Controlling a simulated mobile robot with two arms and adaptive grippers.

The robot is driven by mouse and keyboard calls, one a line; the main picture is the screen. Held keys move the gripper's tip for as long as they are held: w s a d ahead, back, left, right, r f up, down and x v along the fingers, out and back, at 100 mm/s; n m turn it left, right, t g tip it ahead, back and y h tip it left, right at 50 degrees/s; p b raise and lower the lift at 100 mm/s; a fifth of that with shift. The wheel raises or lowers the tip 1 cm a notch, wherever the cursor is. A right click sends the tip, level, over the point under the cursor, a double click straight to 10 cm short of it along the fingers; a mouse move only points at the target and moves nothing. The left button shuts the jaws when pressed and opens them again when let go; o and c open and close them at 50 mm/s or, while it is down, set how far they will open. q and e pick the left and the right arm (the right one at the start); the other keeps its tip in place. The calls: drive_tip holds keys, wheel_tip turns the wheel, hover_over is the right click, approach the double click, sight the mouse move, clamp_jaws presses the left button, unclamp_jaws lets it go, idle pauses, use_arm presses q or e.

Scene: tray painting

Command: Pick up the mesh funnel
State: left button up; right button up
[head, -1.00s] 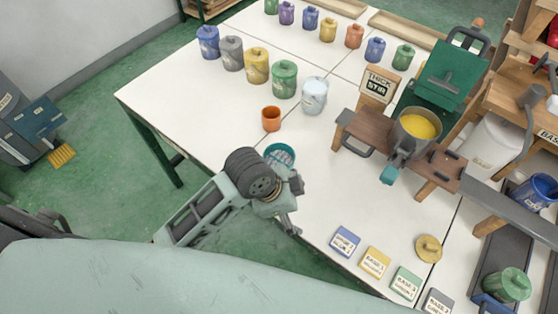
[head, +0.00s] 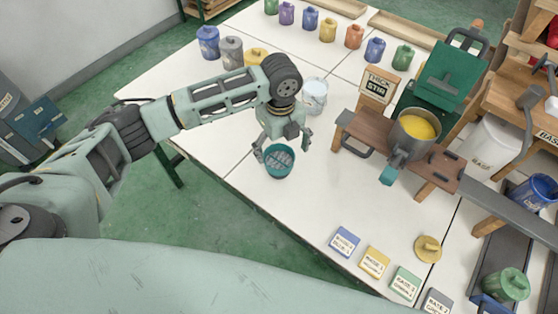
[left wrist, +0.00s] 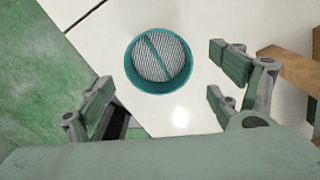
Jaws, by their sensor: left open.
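The mesh funnel (head: 279,162) is a round teal cup with a grey mesh and a teal bar across it. It stands upright on the white table near its front left edge. In the left wrist view the mesh funnel (left wrist: 158,88) lies ahead of my jaws, toward the top. My left gripper (head: 282,150) is open and empty, just behind and above the funnel in the head view. In the left wrist view my left gripper (left wrist: 160,88) has its fingers spread wide to either side, with no visible grip on the funnel. My right gripper is not in view.
A pale paint jar (head: 314,95) stands behind my gripper. A wooden stand holds a pot of yellow paint (head: 416,127) to the right. Labelled cards, including a blue one (head: 344,241), lie at the front. The table between funnel and cards is clear.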

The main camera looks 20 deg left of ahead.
sight(278, 163)
use_arm(q)
drive_tip(key=f, duration=0.3)
drive_tip(key=f+p, duration=0.1)
drive_tip(key=f, duration=0.1)
drive_tip(key=shift+a+f, duration=0.15)
drive_tip(key=shift+a, duration=0.1)
drive_tip(key=shift+c, duration=0.3)
drive_tip(key=c, duration=1.1)
